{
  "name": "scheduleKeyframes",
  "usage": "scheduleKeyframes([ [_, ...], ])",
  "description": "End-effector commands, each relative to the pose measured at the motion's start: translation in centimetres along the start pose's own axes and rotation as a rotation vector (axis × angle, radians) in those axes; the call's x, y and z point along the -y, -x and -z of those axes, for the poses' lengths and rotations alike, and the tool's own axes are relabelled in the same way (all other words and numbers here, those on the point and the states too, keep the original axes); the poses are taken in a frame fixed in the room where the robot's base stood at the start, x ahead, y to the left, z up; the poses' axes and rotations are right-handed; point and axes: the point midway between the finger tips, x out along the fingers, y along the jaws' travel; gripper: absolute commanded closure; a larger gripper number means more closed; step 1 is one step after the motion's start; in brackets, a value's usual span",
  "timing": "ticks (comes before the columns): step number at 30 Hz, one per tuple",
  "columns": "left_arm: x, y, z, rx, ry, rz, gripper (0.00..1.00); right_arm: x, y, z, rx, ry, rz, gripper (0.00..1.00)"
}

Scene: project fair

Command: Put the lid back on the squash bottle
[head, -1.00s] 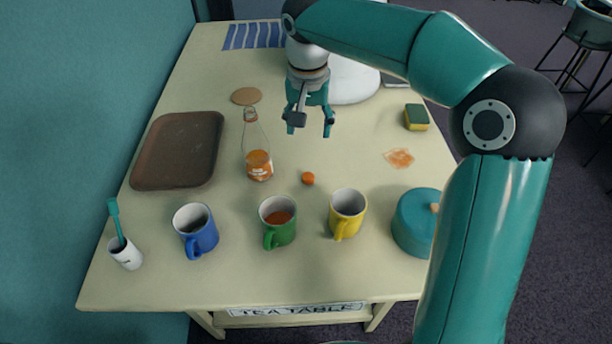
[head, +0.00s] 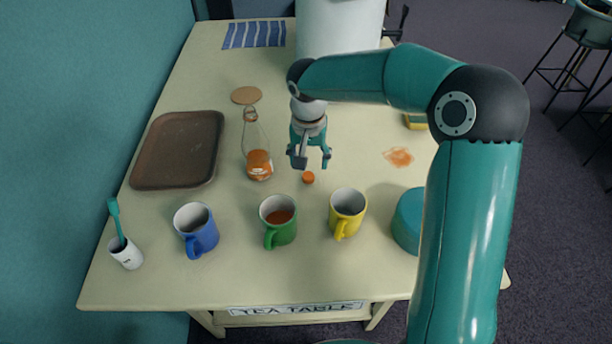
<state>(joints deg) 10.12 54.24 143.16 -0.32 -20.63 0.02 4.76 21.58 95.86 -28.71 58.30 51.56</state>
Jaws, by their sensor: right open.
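The squash bottle (head: 258,162) stands upright on the table, a clear bottle with orange squash in its lower part and an open neck. A small orange lid (head: 308,177) lies on the table to the right of the bottle, behind the green and yellow mugs. My right gripper (head: 311,164) is open and empty, pointing down just above and behind the lid in the picture; I cannot tell the exact height gap. My left gripper is not in view.
A blue mug (head: 196,230), a green mug (head: 278,220) and a yellow mug (head: 346,213) stand in front. A brown tray (head: 178,150) lies left. An orange spill (head: 398,157), a teal pot (head: 407,221) and a partly hidden sponge (head: 415,122) are right. A cork coaster (head: 246,95) lies behind the bottle.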

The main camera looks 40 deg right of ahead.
Motion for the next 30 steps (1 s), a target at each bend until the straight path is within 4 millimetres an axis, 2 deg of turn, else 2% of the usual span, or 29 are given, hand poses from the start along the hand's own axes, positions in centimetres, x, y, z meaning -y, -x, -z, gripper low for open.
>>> scheduleKeyframes([
  [5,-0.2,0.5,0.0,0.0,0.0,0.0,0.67,0.1,-1.0,-0.2,0.003,-0.001,-0.003,0.38],
  [12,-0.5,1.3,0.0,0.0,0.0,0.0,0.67,0.3,-4.3,-0.3,0.003,-0.001,-0.002,0.38],
  [15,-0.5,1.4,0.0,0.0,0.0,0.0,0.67,0.3,-5.1,-0.3,0.002,0.0,-0.001,0.38],
  [25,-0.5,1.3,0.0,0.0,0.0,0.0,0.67,0.4,-5.2,-0.3,0.0,0.0,0.0,0.38],
  [26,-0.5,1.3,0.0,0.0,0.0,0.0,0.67,0.4,-5.2,-0.3,0.0,0.0,0.0,0.4],
  [30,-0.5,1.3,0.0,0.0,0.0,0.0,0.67,0.4,-5.2,-0.3,0.0,0.0,0.0,0.63],
])
